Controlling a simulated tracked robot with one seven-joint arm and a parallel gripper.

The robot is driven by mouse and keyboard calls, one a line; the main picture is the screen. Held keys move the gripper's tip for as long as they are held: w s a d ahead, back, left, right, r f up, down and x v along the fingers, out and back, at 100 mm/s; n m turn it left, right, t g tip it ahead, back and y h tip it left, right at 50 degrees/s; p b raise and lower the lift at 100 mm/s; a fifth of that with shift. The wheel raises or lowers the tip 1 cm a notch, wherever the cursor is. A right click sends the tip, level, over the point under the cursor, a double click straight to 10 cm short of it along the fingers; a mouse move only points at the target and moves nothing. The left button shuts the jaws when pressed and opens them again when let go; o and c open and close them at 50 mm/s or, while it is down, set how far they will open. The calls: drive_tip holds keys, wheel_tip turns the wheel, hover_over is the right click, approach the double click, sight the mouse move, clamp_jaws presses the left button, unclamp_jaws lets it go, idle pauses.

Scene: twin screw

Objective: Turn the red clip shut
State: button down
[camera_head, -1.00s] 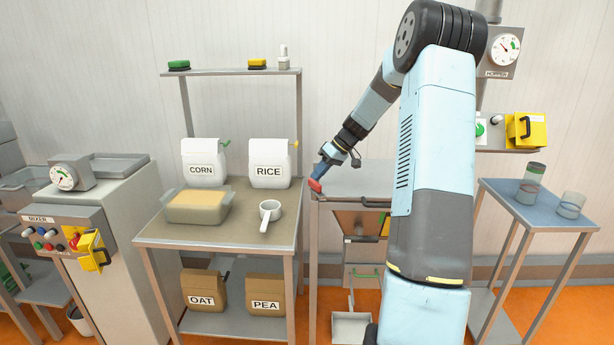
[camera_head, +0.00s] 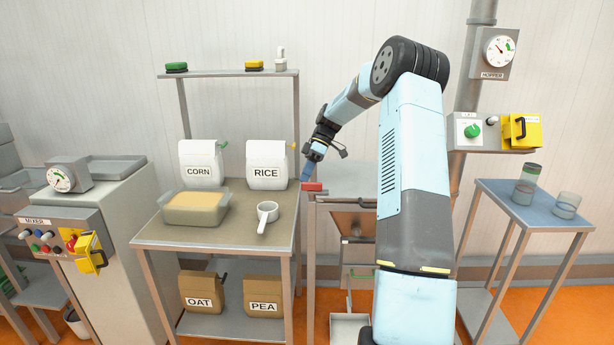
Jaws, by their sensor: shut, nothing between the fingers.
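A small red block (camera_head: 314,187) lies at the front left corner of the grey metal table right of the bag table. I cannot tell whether it is the red clip, and no other clear red clip shows. My gripper (camera_head: 306,178) is shut and empty. Its blue fingers point down, just left of and above the red block. I cannot tell if they touch it. My arm hides part of the grey table.
The rice bag (camera_head: 267,165) with a yellow clip stands close left of my gripper, beside the corn bag (camera_head: 200,163) with a green clip. A white scoop (camera_head: 267,212) and a tub (camera_head: 194,208) share their table. The mixer panel (camera_head: 50,240) has a red button.

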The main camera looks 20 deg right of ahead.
drive_tip(key=shift+a+n, duration=0.15)
drive_tip(key=shift+n, duration=0.15)
idle(0.5)
drive_tip(key=w+d+r, duration=0.6)
drive_tip(key=d+r, duration=0.1)
drive_tip(key=r, duration=0.1)
drive_tip(key=shift+w+d, duration=0.15)
idle(0.4)
